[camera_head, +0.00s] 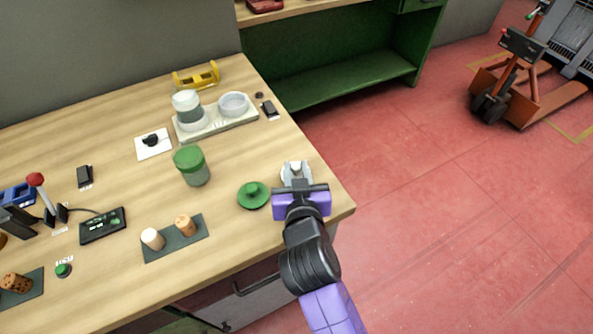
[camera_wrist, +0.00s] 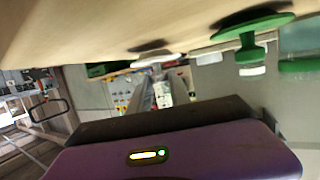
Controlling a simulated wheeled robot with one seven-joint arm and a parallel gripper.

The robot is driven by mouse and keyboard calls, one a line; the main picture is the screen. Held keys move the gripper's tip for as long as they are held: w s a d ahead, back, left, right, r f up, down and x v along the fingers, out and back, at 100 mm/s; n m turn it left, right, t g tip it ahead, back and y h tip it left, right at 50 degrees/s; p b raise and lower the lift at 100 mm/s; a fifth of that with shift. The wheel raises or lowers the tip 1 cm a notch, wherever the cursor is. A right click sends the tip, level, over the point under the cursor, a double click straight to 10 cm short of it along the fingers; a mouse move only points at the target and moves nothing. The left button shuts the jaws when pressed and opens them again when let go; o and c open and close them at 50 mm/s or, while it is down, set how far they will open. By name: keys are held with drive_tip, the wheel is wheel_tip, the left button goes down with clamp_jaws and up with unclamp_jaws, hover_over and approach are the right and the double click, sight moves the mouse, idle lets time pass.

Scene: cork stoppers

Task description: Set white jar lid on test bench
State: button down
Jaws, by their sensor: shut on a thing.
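The white jar lid (camera_head: 284,174) is at the front right corner of the wooden test bench (camera_head: 222,228). My gripper (camera_head: 296,168) is over it from above, shut on its small knob. My fingers partly cover the lid. In the wrist view, where the bench appears at the top, the lid's white edge (camera_wrist: 158,59) lies beyond my fingertips (camera_wrist: 160,82), close to the bench surface. I cannot tell whether it touches the wood or is slightly above it.
A green lid (camera_head: 253,196) lies just left of my gripper. A green-lidded jar (camera_head: 191,168) stands farther left. A pale tray (camera_head: 214,127) holds a white-topped jar (camera_head: 187,108) and a round dish (camera_head: 234,103). A dark mat (camera_head: 174,240) holds two stoppers. The bench's right edge is close.

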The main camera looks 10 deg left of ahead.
drive_tip(key=shift+f, duration=0.3)
drive_tip(key=shift+f, duration=0.15)
drive_tip(key=c, duration=1.2)
unclamp_jaws()
drive_tip(key=shift+s+r, duration=0.15)
drive_tip(key=shift+r, duration=0.05)
drive_tip(key=v, duration=1.1)
drive_tip(key=shift+s+d+r+b, duration=0.1)
drive_tip(key=shift+s+b, duration=0.2)
drive_tip(key=shift+b, duration=0.1)
